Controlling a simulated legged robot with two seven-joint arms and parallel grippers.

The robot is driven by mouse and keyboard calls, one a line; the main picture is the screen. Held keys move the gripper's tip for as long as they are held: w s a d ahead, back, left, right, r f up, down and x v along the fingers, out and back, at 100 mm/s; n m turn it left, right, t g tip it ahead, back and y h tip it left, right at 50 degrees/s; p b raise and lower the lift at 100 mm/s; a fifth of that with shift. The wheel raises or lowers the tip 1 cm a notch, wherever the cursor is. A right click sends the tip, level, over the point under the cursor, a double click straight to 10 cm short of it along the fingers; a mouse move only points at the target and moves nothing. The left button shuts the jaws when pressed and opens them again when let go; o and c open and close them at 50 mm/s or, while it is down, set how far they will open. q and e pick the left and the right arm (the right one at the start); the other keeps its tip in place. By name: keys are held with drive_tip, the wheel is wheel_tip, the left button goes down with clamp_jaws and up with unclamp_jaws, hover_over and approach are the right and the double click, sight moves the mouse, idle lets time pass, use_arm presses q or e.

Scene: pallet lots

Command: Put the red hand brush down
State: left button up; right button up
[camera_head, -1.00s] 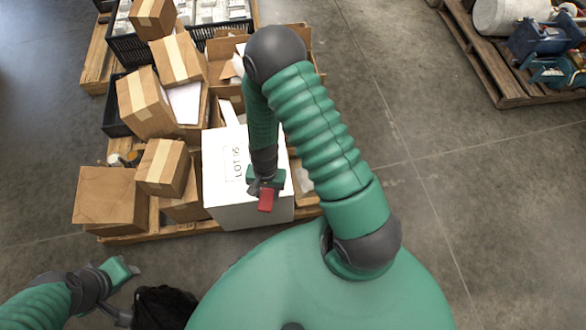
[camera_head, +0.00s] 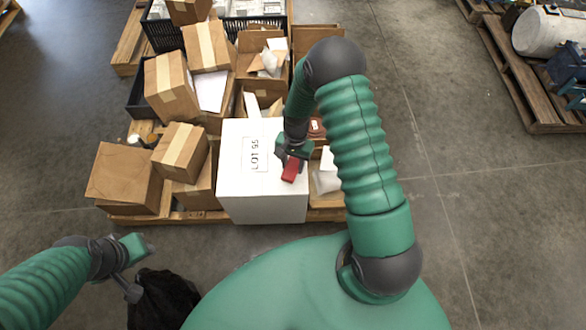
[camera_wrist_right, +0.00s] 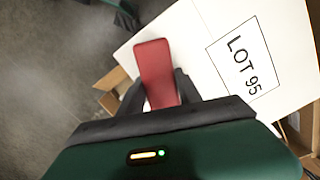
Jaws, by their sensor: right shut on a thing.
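The red hand brush (camera_head: 291,172) is held in my right gripper (camera_head: 289,158), over the right part of the white box marked LOT 95 (camera_head: 240,187). In the right wrist view the brush (camera_wrist_right: 154,62) sticks out from between the dark fingers, which are shut on it. The white box top (camera_wrist_right: 207,70) lies beyond it there. I cannot tell whether the brush touches the box; its bristles are hidden. My left gripper (camera_head: 138,265) is low at the left, away from the boxes, and its jaw opening is unclear.
The white box stands on a wooden pallet (camera_head: 190,217) among cardboard boxes (camera_head: 125,178) and open cartons. A black crate (camera_head: 165,36) stands at the back. Another loaded pallet (camera_head: 515,90) is at the far right. The grey floor between the pallets is clear.

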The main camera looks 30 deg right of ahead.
drive_tip(key=shift+f, duration=1.25)
clamp_jaws()
drive_tip(key=shift+f, duration=0.1)
drive_tip(key=o, duration=1.3)
unclamp_jaws()
